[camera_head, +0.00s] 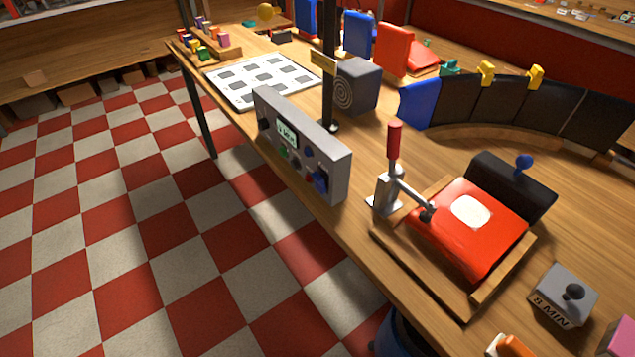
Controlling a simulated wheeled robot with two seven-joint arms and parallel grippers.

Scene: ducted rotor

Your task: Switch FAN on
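A grey control panel box (325,159) stands upright along the left edge of the wooden table, its face turned to the lower left. The face carries a small lit display (287,130), several small round controls and a blue part (320,180) near its right end. The lettering is too small to read, so I cannot tell which control is marked FAN or how it is set. A dark grey box with concentric rings (343,94) on its side stands behind the panel; I cannot tell if it is a fan. Neither of my grippers is in view.
A clamp with a red handle (394,140) stands right of the panel beside a wooden frame (402,250) holding a red piece. A black post (328,60) rises behind the panel. The checkered floor (120,230) left of the table is clear.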

